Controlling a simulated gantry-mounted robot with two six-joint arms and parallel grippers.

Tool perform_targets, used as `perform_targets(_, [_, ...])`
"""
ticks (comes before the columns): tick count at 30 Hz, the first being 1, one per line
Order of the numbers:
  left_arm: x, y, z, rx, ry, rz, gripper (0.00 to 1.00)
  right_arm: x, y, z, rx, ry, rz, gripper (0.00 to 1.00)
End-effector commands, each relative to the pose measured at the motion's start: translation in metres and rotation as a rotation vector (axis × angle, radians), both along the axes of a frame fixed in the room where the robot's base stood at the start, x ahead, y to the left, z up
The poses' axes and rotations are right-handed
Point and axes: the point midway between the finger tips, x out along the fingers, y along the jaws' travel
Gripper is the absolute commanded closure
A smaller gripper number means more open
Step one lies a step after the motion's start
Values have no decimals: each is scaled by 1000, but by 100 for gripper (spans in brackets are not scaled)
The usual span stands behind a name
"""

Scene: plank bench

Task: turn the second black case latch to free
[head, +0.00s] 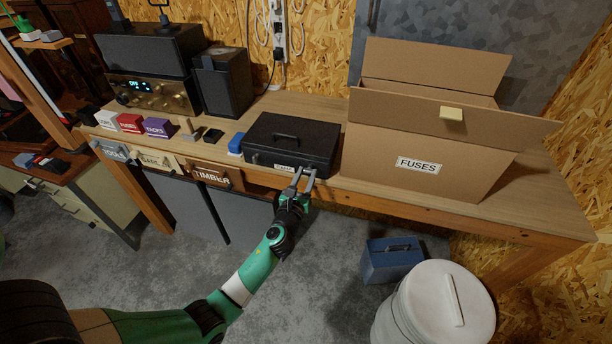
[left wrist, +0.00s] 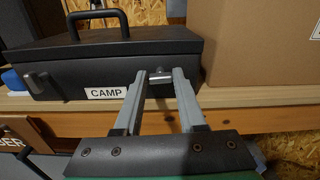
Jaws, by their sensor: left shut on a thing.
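The black case (head: 291,142) lies closed on the bench, its handle on the lid and a CAMP label (left wrist: 106,92) on its front. In the left wrist view, one latch (left wrist: 37,79) is at the left of the case front. The other latch (left wrist: 160,75) is a small metallic piece at the right, lying roughly level between my fingertips. My left gripper (head: 304,174) is at the right part of the case front, shut on this right latch; its fingers also show in the left wrist view (left wrist: 160,80). The fingers partly hide the latch ends. My right gripper is not in view.
A large open cardboard box labelled FUSES (head: 418,150) stands close right of the case. A blue object (head: 236,143) sits at the case's left. Small labelled boxes (head: 130,122) and speakers (head: 222,80) stand further left. The bench's front edge runs just below the gripper.

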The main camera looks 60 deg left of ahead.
Motion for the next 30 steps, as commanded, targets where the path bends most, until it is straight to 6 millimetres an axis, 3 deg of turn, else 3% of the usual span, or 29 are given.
perform_targets(30, [-2,2,-3,-592,-647,0,100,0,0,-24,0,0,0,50])
